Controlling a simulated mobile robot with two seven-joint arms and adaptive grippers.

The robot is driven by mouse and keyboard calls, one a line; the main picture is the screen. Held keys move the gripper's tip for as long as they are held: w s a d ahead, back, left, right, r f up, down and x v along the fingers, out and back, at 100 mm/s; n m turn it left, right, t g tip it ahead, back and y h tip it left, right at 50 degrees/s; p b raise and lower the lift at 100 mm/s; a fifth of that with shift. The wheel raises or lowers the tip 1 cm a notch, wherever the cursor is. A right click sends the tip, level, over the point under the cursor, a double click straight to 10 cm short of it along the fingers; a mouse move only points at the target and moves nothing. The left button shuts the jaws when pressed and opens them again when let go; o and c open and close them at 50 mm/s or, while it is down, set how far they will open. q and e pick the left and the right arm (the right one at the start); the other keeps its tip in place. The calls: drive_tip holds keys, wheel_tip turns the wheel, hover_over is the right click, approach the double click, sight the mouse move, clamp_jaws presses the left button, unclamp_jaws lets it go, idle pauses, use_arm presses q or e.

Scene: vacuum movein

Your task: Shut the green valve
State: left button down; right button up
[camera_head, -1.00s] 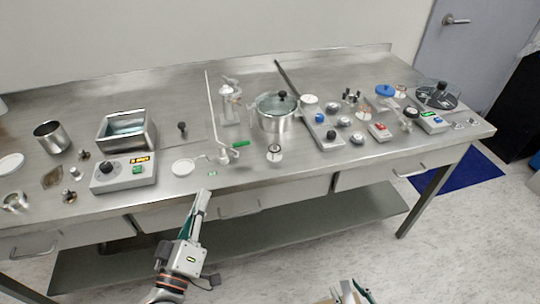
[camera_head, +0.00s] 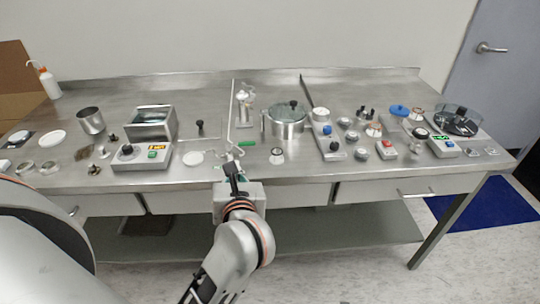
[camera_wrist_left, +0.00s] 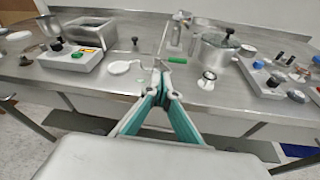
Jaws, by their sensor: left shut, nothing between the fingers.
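The green valve handle (camera_head: 247,143) is a short green bar lying near the front of the steel bench, beside a thin upright metal tube and small pipe fittings. In the left wrist view the green handle (camera_wrist_left: 178,60) lies just beyond and right of the fingertips. My left gripper (camera_head: 232,165) is at the bench's front edge, just short of the fittings, pointing at them. Its fingers (camera_wrist_left: 161,70) are shut and empty, and seem apart from the handle. The valve body is partly hidden by the gripper. My right gripper is out of view.
A lidded steel pot (camera_head: 285,125) stands right of the valve. A white round dish (camera_head: 193,158) and a control box with a bath (camera_head: 142,155) are to the left. A small gauge (camera_head: 277,156) sits to the right near the front edge.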

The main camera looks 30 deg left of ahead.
use_arm(q)
drive_tip(key=shift+n+h, duration=0.4)
drive_tip(key=shift+h, duration=0.4)
drive_tip(key=d, duration=0.1)
drive_tip(key=d+f, duration=0.1)
drive_tip(key=d, duration=0.1)
drive_tip(key=shift+w+d+f, duration=0.2)
drive_tip(key=shift+w+d, duration=0.1)
drive_tip(key=shift+d, duration=0.05)
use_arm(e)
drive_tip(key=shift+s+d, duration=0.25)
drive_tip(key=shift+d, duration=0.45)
use_arm(q)
drive_tip(key=shift+a, duration=0.1)
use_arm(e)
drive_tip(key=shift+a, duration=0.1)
use_arm(q)
approach(241, 145)
drive_tip(key=w+f, duration=0.2)
drive_tip(key=f, duration=0.1)
drive_tip(key=shift+d+f, duration=0.1)
drive_tip(key=shift+d, duration=0.3)
drive_tip(key=w+a, duration=0.2)
drive_tip(key=w, duration=0.1)
drive_tip(key=shift+w+a, duration=0.3)
drive_tip(key=shift+w, duration=0.2)
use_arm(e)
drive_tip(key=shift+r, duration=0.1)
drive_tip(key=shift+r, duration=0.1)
